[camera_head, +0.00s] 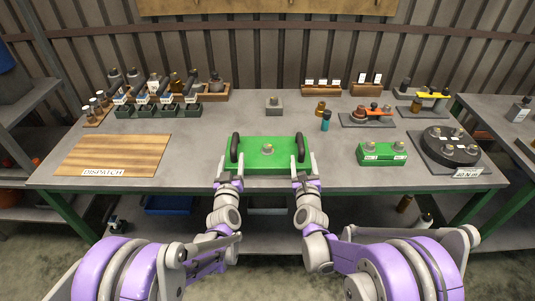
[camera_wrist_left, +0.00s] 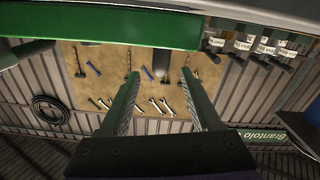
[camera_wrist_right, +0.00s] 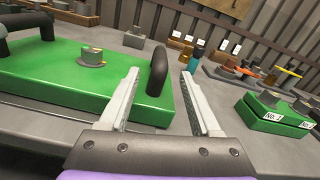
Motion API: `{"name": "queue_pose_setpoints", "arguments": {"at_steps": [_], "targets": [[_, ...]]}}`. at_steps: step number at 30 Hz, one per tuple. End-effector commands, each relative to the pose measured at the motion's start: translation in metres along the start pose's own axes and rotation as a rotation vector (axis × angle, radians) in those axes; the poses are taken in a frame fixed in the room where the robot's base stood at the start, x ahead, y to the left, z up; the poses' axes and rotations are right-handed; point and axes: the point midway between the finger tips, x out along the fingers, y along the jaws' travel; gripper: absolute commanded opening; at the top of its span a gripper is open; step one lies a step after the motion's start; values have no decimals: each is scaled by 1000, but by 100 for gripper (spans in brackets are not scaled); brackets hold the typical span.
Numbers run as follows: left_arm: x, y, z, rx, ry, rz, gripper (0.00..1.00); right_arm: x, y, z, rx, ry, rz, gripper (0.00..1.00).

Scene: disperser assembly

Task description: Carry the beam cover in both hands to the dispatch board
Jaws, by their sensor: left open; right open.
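The beam cover is a green block (camera_head: 268,167) with a grey knob on top and a black handle at each end, lying on the grey workbench. My left gripper (camera_head: 228,161) is open at its left handle (camera_head: 235,147). In the left wrist view a dark upright shape, perhaps that handle, shows between the open fingers (camera_wrist_left: 160,84). My right gripper (camera_head: 304,160) is open at the right handle (camera_head: 300,147). In the right wrist view this handle (camera_wrist_right: 158,72) shows between the fingertips; contact cannot be told. The wooden dispatch board (camera_head: 115,155), labelled DISPATCH, lies empty at the left.
A smaller green block (camera_head: 382,154) and a black round part on a plate (camera_head: 451,146) stand to the right. A grey block (camera_head: 274,106) and a teal bottle (camera_head: 326,121) stand behind the cover. Bins (camera_head: 160,111) line the back left. The bench between cover and board is clear.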

Motion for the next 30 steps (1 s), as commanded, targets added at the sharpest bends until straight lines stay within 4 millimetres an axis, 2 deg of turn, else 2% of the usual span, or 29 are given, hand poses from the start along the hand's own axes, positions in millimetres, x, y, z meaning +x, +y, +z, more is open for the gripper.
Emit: {"name": "queue_pose_setpoints", "arguments": {"at_steps": [3,10,15,23,25,30], "targets": [[23,-1,0,0,0,-1,64,23,0,0,-1,1,-1,64],[54,-1,0,-1,-1,-1,64,54,0,0,-1,1,0,64],[63,-1,0,0,-1,0,64,63,0,0,-1,1,0,64],[64,0,0,-1,-1,0,64,64,0,0,-1,1,0,64],[64,0,0,-1,-1,0,57,64,0,0,-1,1,0,57],[64,0,0,-1,-1,0,27,64,0,0,-1,1,0,27]]}}
